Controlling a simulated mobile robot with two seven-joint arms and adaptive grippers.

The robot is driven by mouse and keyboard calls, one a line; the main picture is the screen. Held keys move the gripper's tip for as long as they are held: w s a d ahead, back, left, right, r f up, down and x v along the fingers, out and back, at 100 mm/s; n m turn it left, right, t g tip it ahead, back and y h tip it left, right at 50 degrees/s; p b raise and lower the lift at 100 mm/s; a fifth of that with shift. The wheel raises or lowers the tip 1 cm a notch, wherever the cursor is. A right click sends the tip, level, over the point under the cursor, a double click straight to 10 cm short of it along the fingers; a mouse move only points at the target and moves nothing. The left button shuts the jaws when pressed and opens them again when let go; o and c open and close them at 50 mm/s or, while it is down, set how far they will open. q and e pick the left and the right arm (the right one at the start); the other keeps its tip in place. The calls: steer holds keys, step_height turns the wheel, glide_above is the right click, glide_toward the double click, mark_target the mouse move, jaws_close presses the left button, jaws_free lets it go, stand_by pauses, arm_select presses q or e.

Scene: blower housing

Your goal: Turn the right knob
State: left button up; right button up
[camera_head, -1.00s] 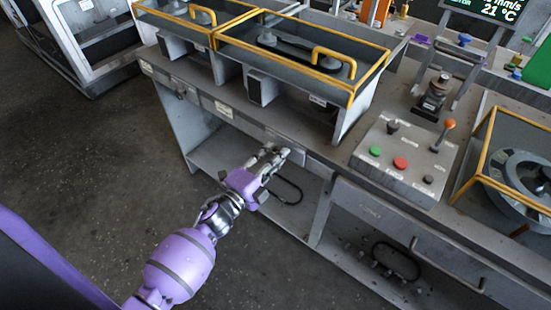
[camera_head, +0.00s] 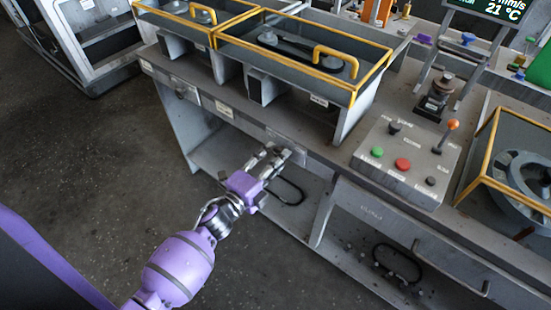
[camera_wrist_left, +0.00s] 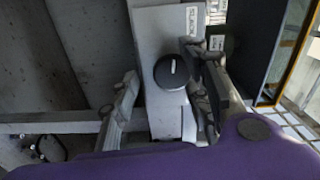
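A round black knob (camera_wrist_left: 172,72) with a white line on its face sits on a light grey panel (camera_wrist_left: 160,33) in the left wrist view. The line stands close to upright. My left gripper (camera_wrist_left: 163,97) is open, with one finger left of the knob and the other close by its right side. I cannot tell whether the right finger touches it. In the head view my left gripper (camera_head: 275,158) is at the bench's front face, below the yellow-framed housing, and the knob is hidden there. My right gripper is not in view.
A yellow-framed housing (camera_head: 372,80) stands on the bench above my gripper. A sloped control box (camera_head: 415,187) with green and red buttons and an orange-tipped lever is to the right. Below are an open shelf and a dark loop handle (camera_head: 300,195). The floor at left is clear.

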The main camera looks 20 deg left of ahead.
arm_select(q)
steer(key=shift+r, duration=0.2)
steer(key=v, duration=1.2)
steer(key=shift+a+f, duration=0.1)
stand_by(0.3)
